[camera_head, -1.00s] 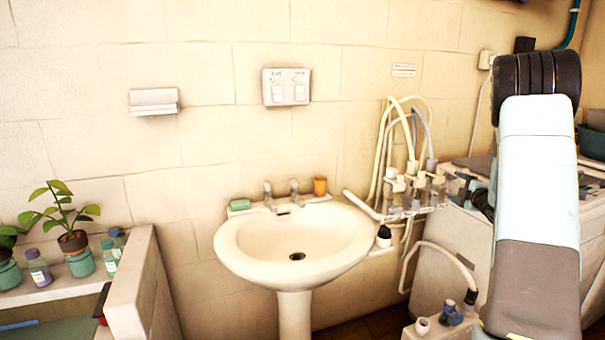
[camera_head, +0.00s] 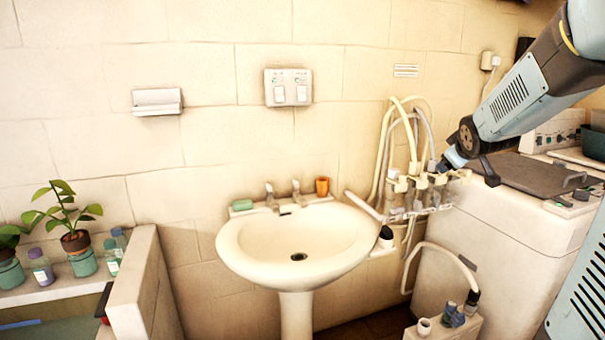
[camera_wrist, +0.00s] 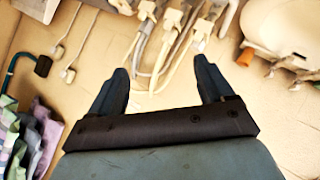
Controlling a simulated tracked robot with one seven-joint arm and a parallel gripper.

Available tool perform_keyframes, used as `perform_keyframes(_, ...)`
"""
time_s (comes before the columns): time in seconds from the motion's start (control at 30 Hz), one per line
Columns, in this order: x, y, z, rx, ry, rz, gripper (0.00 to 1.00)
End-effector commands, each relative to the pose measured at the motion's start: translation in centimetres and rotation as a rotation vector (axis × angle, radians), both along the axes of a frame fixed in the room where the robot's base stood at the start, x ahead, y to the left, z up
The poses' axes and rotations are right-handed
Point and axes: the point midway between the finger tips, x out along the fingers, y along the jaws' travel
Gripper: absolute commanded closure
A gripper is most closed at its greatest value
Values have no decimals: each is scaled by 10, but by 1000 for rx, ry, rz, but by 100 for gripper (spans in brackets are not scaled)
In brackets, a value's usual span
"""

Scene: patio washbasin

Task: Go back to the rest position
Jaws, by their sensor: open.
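My gripper (camera_head: 468,172) shows at the right in the head view, at the end of my pale-blue and grey arm. It is in front of the hoses and taps, near the top of the white machine. In the wrist view my gripper (camera_wrist: 160,78) has its two dark fingers wide apart with nothing between them. Past the fingertips are the pale wall and the hoses (camera_wrist: 172,45). My arm reaches in from the upper right edge of the head view, and its upper parts are cut off.
A white washbasin (camera_head: 245,245) stands mid-picture, with an orange cup (camera_head: 322,186) and green soap (camera_head: 242,205) on its rim. Cream hoses (camera_head: 385,140) and taps hang beside the white machine (camera_head: 500,235). Plants and bottles (camera_head: 41,268) stand at left.

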Motion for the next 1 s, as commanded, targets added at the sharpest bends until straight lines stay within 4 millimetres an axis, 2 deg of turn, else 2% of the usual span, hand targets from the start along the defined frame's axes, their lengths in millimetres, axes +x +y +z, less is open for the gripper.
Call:
perform_keyframes(0.03,-17,11,5,36,14,-18,19)
perform_keyframes(0.3,-104,64,6,244,131,-119,19)
perform_keyframes(0.7,-245,136,-16,508,346,-243,19)
perform_keyframes(0.83,-279,150,-24,558,404,-268,19)
perform_keyframes(1.0,-299,159,-30,587,443,-287,19)
